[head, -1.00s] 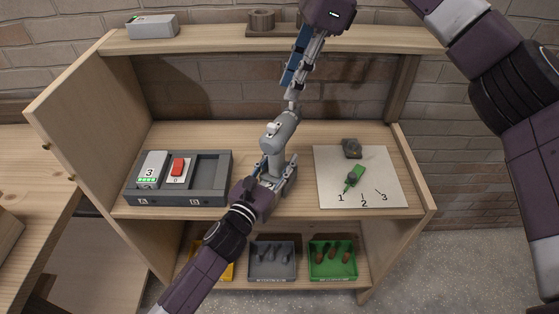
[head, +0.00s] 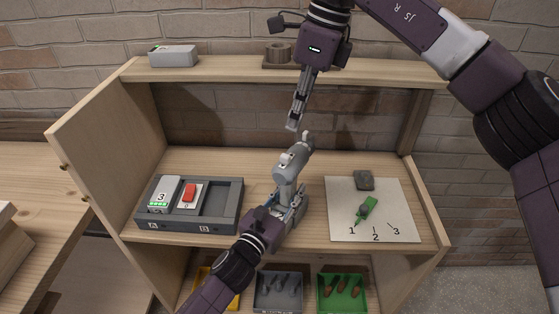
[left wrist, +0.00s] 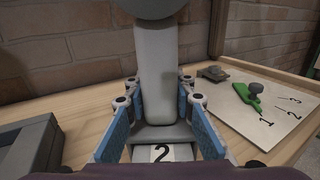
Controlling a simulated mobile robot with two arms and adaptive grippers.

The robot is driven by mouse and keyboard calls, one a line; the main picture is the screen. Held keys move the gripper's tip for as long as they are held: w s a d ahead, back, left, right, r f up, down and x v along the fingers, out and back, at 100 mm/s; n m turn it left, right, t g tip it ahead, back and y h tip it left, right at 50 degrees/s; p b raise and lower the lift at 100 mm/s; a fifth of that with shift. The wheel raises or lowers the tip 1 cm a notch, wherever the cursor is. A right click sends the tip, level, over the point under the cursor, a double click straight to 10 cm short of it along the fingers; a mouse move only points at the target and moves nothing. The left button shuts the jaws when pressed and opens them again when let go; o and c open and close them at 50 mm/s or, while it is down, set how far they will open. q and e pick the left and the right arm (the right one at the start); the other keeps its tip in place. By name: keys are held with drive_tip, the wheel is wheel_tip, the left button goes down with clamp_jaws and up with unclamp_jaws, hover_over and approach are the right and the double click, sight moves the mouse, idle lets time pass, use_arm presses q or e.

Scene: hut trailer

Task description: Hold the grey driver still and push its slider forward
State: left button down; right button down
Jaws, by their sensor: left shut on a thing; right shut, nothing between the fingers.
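The grey driver (head: 291,163) stands on the wooden shelf, its nose pointing up and right, away from me. A small pale knob (head: 283,160) shows on its body; I cannot tell whether this is the slider. My left gripper (head: 287,205) is shut on the driver's handle, low down. In the left wrist view the pale handle (left wrist: 156,85) stands between the blue-padded fingers, above a base marked 2 (left wrist: 162,153). My right gripper (head: 292,126) is shut and empty, pointing down just behind and left of the nose; it appears apart from the driver.
A dark grey holder (head: 222,207) with a unit marked 3 and a red switch stands left. A white board (head: 390,205) with a green lever lies right. Bins (head: 278,291) sit below. The upper shelf (head: 225,72) is behind the right gripper.

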sight(282, 167)
drive_tip(key=s+a+m+t+h, duration=0.2)
drive_tip(key=s+a+m, duration=0.1)
drive_tip(key=m, duration=0.7)
drive_tip(key=s+a+m+t+h, duration=0.2)
drive_tip(key=s+m, duration=0.3)
drive_tip(key=m, duration=0.5)
drive_tip(key=shift+s+a+m+h, duration=0.2)
drive_tip(key=shift+a+m+h, duration=0.15)
drive_tip(key=shift+a, duration=0.5)
drive_tip(key=x, duration=0.3)
drive_tip(key=w+x, duration=0.1)
drive_tip(key=x, duration=0.3)
drive_tip(key=w+d+r+x, duration=0.1)
drive_tip(key=x, duration=0.2)
drive_tip(key=shift+w+d+f, duration=0.1)
drive_tip(key=shift+w+f, duration=0.15)
drive_tip(key=shift+f, duration=0.15)
drive_tip(key=shift+w+d, duration=0.3)
drive_tip(key=shift+w, duration=0.35)
